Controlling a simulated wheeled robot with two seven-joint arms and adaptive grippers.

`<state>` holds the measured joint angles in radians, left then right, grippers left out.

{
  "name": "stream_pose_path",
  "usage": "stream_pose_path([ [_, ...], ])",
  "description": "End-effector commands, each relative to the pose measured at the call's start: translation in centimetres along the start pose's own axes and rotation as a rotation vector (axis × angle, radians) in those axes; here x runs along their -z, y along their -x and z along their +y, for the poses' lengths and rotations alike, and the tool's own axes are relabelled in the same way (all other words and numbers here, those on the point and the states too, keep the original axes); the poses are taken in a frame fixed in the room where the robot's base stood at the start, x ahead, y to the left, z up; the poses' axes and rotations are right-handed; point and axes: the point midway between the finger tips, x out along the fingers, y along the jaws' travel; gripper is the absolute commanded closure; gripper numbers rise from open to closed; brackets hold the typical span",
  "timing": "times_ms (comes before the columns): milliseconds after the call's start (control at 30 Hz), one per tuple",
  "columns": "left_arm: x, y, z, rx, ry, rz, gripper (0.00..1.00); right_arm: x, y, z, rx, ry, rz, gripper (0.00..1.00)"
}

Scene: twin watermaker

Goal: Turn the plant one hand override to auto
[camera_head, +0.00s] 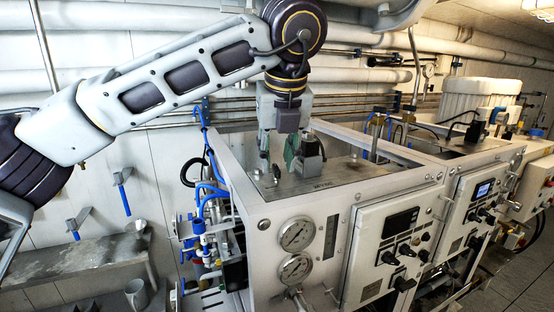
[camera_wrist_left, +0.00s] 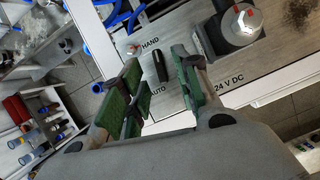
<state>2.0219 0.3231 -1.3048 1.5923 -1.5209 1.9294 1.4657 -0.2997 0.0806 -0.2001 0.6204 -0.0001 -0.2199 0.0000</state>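The override switch is a small black lever (camera_wrist_left: 160,66) on the grey top panel of the first unit, between the labels HAND (camera_wrist_left: 150,42) and AUTO (camera_wrist_left: 157,90). It lies roughly along the line between the labels; I cannot tell which end is its pointer. It shows small in the head view (camera_head: 276,173). My left gripper (camera_head: 280,157) is pointed down over this panel. In the left wrist view its green-padded fingers (camera_wrist_left: 158,72) are apart, one on each side of the lever, with no clear contact. My right gripper is not in view.
The panel sits inside a raised white frame (camera_head: 335,190). Blue hoses (camera_head: 205,190) run along the left side. A second unit (camera_head: 480,195) stands to the right.

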Motion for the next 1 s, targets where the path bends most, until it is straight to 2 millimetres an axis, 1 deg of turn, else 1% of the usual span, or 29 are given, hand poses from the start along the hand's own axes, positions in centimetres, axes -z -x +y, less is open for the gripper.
stream_pose_path([
  [100, -0.1, -1.1, 0.0, 0.001, 0.0, 0.0, 0.68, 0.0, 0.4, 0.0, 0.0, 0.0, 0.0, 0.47],
  [233, 0.0, -1.8, 0.0, 0.0, 0.0, 0.0, 0.68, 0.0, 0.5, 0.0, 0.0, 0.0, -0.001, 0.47],
  [600, 0.0, -2.2, 0.0, 0.001, 0.0, -0.001, 0.68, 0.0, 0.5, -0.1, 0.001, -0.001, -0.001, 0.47],
  [667, 0.0, -2.2, 0.0, 0.001, 0.0, -0.001, 0.74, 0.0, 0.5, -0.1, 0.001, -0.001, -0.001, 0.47],
  [867, 0.0, -2.1, 0.0, 0.001, 0.0, -0.001, 1.0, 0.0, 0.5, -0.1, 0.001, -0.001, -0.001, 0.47],
  [1000, 0.0, -2.1, 0.0, 0.001, 0.0, -0.001, 1.0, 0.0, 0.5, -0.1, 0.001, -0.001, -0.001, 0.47],
])
